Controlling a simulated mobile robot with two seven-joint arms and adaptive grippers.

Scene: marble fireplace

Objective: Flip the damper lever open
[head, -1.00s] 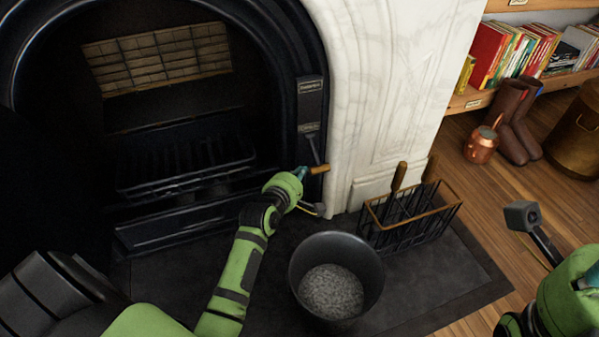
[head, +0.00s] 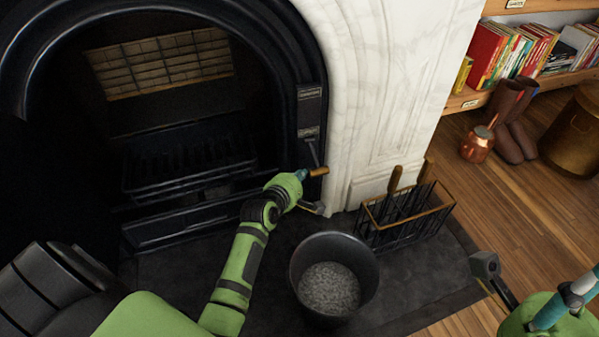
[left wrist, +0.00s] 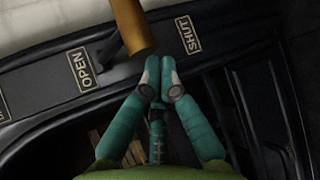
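The damper lever has a wooden handle (head: 318,172) on a dark stem, which slants down from the black fireplace frame. In the left wrist view the handle (left wrist: 132,27) lies between the OPEN plate (left wrist: 82,68) and the SHUT plate (left wrist: 188,35), closer to SHUT. My left gripper (head: 303,174) is at the handle's left end in the head view. In the left wrist view its teal fingertips (left wrist: 160,75) are together with nothing between them, just short of the handle; contact is unclear. My right gripper (head: 570,296) is partly in view at the right edge, its fingertips unclear.
A copper pot (head: 477,144), boots and bookshelves are at the right.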

